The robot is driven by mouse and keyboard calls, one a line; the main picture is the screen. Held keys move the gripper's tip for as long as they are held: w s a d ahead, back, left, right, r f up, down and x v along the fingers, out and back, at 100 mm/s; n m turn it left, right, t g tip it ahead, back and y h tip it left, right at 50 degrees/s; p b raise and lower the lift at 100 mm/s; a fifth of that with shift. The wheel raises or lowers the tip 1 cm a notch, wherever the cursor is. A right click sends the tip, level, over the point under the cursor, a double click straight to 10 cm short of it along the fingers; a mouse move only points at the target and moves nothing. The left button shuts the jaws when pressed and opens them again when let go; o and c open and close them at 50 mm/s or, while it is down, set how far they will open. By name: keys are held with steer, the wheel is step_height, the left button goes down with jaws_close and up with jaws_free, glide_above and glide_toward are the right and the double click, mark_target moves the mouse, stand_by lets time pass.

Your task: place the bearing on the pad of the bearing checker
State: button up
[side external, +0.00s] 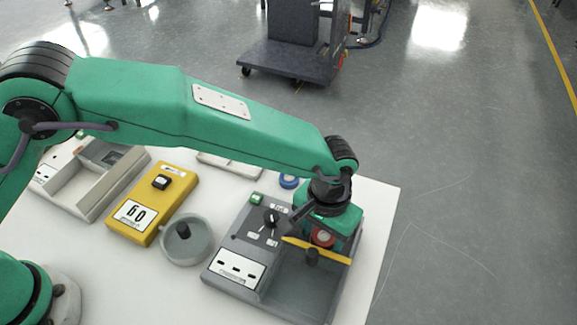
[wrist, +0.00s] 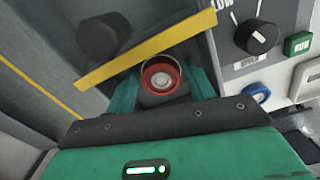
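The bearing (wrist: 160,77), a red ring with a pale metal centre, sits between the two green fingers of my gripper (wrist: 160,88) in the wrist view. The fingers close on its sides. It also shows red under my gripper (side external: 323,236) in the side view (side external: 323,237). The bearing checker (side external: 238,268) is a dark grey box with a dial, a green button and a white display panel. A dark round pad (side external: 311,256) stands in its recessed bay, and also shows at upper left in the wrist view (wrist: 98,36). The bearing is above the checker, beside the pad.
A yellow strip (side external: 318,250) crosses the bay near the bearing. A blue ring (side external: 289,181) lies behind the checker. A round grey dish (side external: 199,248), a yellow meter (side external: 152,203) and a grey tray (side external: 90,181) stand to the left on the white table (side external: 384,205).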

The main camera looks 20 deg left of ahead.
mark_target(322, 238)
steer(key=shift+o, duration=0.6)
steer(key=shift+r, duration=0.1)
step_height(322, 238, up, 12)
stand_by(0.4)
steer(key=shift+r, duration=0.1)
stand_by(0.4)
